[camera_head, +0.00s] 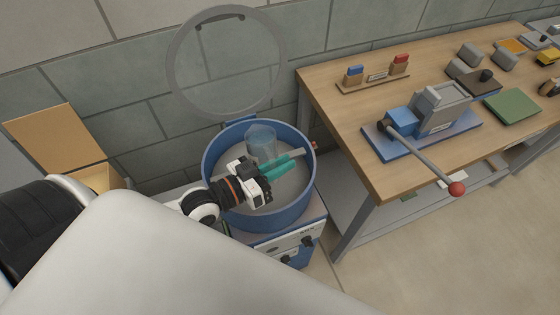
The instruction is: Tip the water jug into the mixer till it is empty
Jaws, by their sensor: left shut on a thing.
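The mixer is a round blue drum (212,185) with a grey inside, standing on a base with a control panel (290,245). The translucent pale-blue water jug (262,140) is over the far part of the drum, within its rim in this view. It looks tilted, but I cannot tell how much water is in it. My left gripper (285,163), with teal fingers, is over the drum, shut on the jug. The fingers partly hide the jug's lower part and the grip point. My right gripper is not in view.
A round clear lid (172,60) stands raised behind the drum against the block wall. The workbench (340,95) at right holds a blue-based press (430,115) with a red-knobbed lever. An open cardboard box (98,178) is at left. Floor at lower right is clear.

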